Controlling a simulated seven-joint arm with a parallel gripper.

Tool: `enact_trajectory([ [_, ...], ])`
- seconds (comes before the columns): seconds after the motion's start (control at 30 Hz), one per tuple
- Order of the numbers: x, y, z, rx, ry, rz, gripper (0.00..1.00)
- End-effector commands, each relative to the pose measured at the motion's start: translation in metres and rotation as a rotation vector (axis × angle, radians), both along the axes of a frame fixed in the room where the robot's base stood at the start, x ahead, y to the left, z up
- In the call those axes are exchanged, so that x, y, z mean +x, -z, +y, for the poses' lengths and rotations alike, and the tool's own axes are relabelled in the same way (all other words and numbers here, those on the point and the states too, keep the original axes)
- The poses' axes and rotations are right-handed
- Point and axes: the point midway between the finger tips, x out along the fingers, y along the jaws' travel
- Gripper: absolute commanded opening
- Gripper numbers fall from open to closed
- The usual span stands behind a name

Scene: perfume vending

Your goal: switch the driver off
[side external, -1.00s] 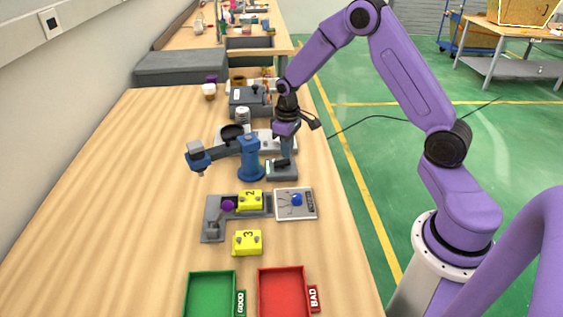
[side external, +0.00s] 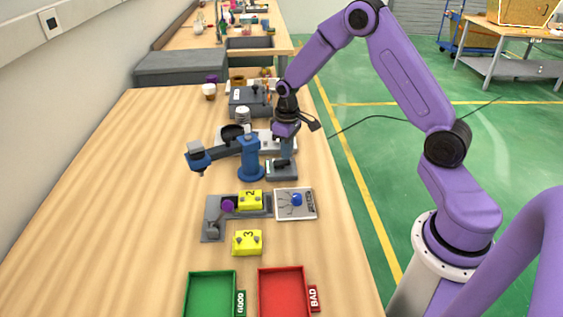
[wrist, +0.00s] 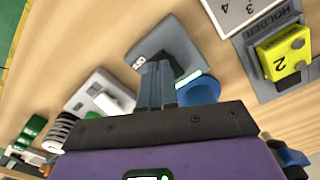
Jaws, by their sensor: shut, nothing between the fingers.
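A dark grey switch box (side external: 282,174) sits on the table to the right of the blue driver stand (side external: 250,160). The stand's dark arm reaches left to a blue head. My gripper (side external: 287,156) points down just above and behind the box, fingers together and empty. In the wrist view the fingers (wrist: 157,80) cover part of the box (wrist: 160,38), and a pale label shows beside them. A pale green-white bar (wrist: 188,77) shows to the right of the fingertips. The switch's position is too small and too covered to tell.
A holder (side external: 213,228) carries yellow block 2 (side external: 250,200); yellow block 3 (side external: 247,242) lies in front. A white panel (side external: 296,204) is beside the holder. Green (side external: 211,273) and red (side external: 282,270) trays are at the front. The left side of the table is clear.

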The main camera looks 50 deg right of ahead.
Motion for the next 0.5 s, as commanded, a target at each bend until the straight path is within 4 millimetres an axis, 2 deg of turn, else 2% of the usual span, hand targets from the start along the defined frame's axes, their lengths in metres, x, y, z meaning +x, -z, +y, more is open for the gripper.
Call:
enact_trajectory([
  [0.5,-0.0001,0.0072,0.0001,0.0,0.0,0.001,0.0],
])
